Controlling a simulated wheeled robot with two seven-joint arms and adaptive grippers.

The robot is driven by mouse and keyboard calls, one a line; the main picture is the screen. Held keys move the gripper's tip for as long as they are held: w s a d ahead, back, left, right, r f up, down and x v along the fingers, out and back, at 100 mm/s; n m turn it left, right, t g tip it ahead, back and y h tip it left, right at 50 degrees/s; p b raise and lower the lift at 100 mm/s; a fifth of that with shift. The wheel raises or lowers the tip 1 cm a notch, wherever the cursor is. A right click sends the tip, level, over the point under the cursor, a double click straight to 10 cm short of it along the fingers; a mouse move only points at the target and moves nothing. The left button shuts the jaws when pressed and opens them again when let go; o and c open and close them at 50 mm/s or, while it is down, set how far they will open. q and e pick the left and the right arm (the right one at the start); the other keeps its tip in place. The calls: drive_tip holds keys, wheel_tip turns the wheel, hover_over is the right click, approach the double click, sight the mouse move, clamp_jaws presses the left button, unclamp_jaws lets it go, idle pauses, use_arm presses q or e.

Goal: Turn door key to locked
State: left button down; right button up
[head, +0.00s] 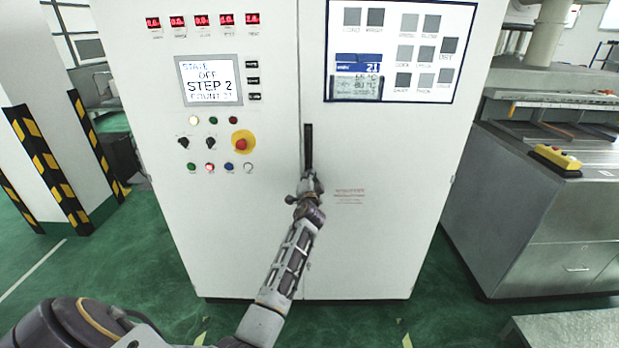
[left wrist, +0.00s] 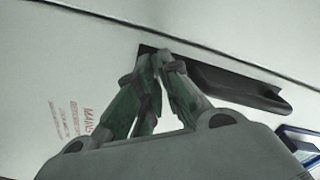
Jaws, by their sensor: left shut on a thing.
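My left gripper (head: 310,180) is at the cabinet door, just below the upright black door handle (head: 309,146). In the left wrist view, the gripper's fingertips (left wrist: 158,60) are close together at the dark end of the handle (left wrist: 235,86), where the lock is. The gripper is shut on the door key, which the fingers hide, so I cannot tell which way the key is turned. The white cabinet (head: 385,225) has its doors closed, and the handle lies along the seam between them. My right gripper is not in view.
A screen (head: 209,81) and a red emergency button (head: 242,143) are on the left door. A panel of grey squares (head: 400,50) is on the right one. A grey machine (head: 530,210) stands to the right, and a striped post (head: 45,165) to the left.

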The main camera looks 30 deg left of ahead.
use_arm(q)
drive_tip(key=shift+m, duration=0.4)
drive_tip(key=c, duration=1.6)
unclamp_jaws()
drive_tip(key=shift+d, duration=0.1)
drive_tip(key=v, duration=1.2)
